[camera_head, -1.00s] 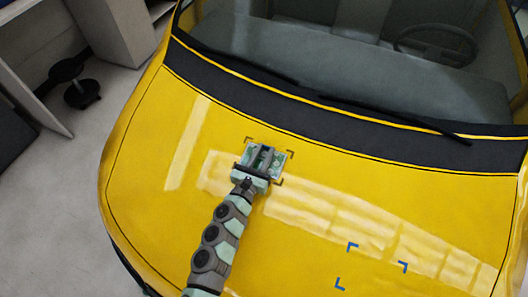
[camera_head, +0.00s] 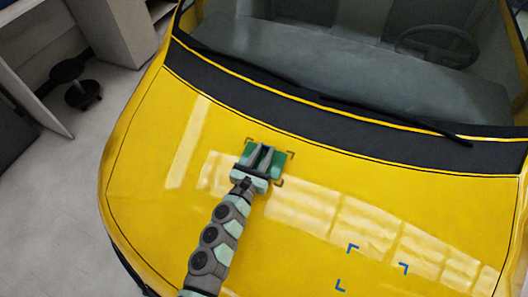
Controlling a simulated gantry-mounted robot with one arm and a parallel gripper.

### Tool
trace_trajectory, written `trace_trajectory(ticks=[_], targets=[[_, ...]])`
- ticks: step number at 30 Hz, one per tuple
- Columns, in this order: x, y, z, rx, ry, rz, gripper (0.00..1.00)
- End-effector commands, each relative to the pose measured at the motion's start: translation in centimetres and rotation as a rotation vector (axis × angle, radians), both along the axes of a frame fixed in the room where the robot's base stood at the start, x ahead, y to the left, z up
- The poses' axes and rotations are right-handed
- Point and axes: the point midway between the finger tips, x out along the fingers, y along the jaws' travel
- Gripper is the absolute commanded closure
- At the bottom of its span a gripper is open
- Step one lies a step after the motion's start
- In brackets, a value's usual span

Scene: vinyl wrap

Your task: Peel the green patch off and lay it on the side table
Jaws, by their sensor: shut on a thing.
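The green patch (camera_head: 283,164) is on the yellow car hood near the windshield, inside brown corner marks (camera_head: 291,155). My gripper (camera_head: 262,156) reaches over it from below in the picture. Its two fingers lie across the middle of the patch and are shut on it. Green shows on both sides of the fingers, and the fingers hide its middle. I cannot tell whether any edge is lifted off the hood (camera_head: 150,210). No side table can be clearly made out.
Blue corner marks (camera_head: 353,247) outline an empty spot on the hood at lower right. Black wipers (camera_head: 395,119) and the windshield lie behind the patch. A dark stool (camera_head: 78,88) and pale furniture (camera_head: 118,30) stand at upper left. Open floor (camera_head: 60,200) lies left of the car.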

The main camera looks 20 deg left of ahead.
Motion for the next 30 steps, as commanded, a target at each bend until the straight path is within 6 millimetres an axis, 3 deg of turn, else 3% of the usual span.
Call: trace_trajectory(ticks=[30], targets=[[-1.3,0.2,5.1,0.001,-0.001,0.001,1.0]])
